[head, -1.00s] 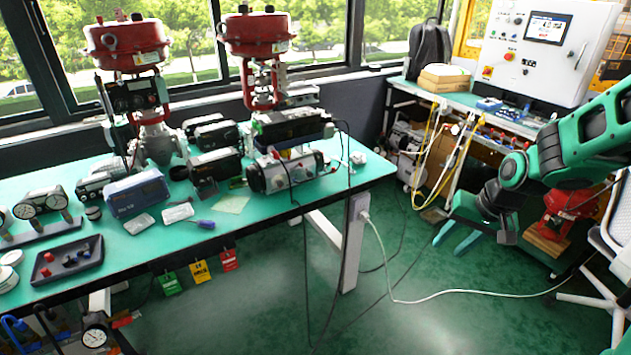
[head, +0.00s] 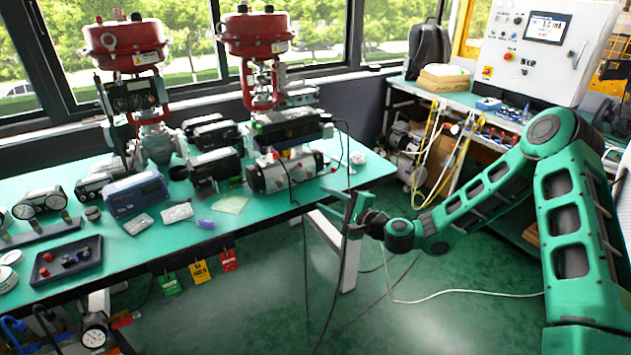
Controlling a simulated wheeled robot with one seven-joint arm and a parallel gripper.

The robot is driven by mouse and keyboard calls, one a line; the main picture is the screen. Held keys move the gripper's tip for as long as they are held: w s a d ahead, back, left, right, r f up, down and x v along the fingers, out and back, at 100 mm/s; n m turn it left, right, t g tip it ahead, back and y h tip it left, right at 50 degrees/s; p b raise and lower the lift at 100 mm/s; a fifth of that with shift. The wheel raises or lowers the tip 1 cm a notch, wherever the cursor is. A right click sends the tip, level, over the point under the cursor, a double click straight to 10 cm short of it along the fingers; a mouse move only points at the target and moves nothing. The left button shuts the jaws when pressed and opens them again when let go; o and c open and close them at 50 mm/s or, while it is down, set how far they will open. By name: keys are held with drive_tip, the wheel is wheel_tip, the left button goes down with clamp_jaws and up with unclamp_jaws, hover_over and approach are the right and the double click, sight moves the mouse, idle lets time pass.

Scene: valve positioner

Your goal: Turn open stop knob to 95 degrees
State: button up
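I cannot make out the open stop knob at this size. Two red-topped valve actuators stand on the green bench: a left one (head: 127,48) and a right one (head: 257,36). A black positioner-like box (head: 290,128) is mounted at the right actuator, above a grey cylindrical unit (head: 285,172) with dark end caps. My gripper (head: 325,200) is just off the bench's right front edge, to the right of and lower in the picture than that unit. Its fingers point left and look spread apart, with nothing seen between them. It touches no bench item that I can see.
The green bench top (head: 270,222) holds a blue box (head: 137,193), a dark tray (head: 66,262) and gauges. Dark cables hang over its right end near my gripper. A white control panel (head: 541,45) stands at back right. The floor in front is open.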

sight(311, 175)
drive_tip(key=w+a+m+t, duration=0.1)
drive_tip(key=w+m, duration=0.1)
drive_tip(key=w, duration=0.2)
drive_tip(key=w+a+m+t+h, duration=0.1)
drive_tip(key=w+a+m, duration=0.1)
drive_tip(key=w, duration=0.2)
drive_tip(key=w+a+m+t+h, duration=0.1)
drive_tip(key=w+m, duration=0.1)
drive_tip(key=w, duration=0.2)
drive_tip(key=shift+w+a+f, duration=0.25)
drive_tip(key=shift+a+f, duration=0.15)
clamp_jaws()
